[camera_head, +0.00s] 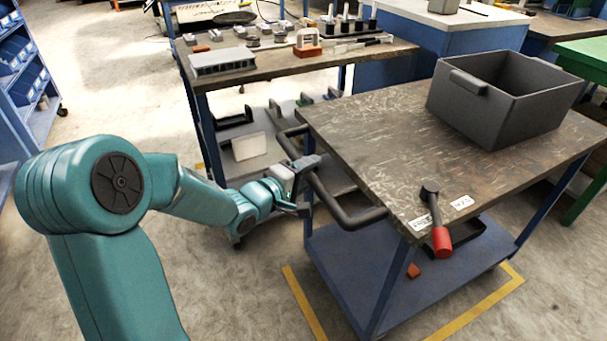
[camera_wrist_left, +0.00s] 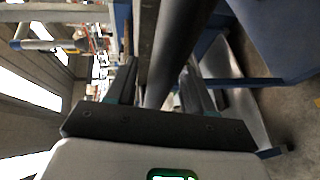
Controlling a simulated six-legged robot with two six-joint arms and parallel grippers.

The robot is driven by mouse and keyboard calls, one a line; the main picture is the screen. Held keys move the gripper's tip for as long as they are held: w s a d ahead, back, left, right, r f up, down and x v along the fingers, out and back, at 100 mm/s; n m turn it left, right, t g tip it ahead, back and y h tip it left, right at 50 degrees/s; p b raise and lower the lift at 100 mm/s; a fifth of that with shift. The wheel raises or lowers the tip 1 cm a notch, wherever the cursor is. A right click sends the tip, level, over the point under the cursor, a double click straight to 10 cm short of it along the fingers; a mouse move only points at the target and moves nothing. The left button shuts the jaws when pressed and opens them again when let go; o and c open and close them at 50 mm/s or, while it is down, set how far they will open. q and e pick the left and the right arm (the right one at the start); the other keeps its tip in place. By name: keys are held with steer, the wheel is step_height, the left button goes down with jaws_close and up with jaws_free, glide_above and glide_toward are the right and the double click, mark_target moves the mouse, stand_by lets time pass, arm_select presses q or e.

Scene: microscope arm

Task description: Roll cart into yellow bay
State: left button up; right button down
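The cart (camera_head: 372,135) has a scratched dark top, blue legs and a blue lower shelf (camera_head: 345,262). A dark bar handle (camera_head: 338,208) juts from its left side. My left gripper (camera_head: 298,188) is at this handle. In the left wrist view, a dark bar (camera_wrist_left: 178,50) runs between the fingers of my left gripper (camera_wrist_left: 160,75), with a gap seeming to show beside it. Yellow floor lines (camera_head: 303,303) show beside and in front of the cart's base; the cart hides the rest of that marking. My right gripper is out of view.
A second table (camera_head: 260,70) with small parts stands behind left. A blue cabinet (camera_head: 400,55) and green table (camera_head: 588,60) stand behind. Floor at the front is clear.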

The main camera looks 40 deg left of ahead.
arm_select(q)
steer(key=s+r+b, duration=0.3)
steer(key=s, duration=1.3)
steer(key=shift+d, duration=0.1)
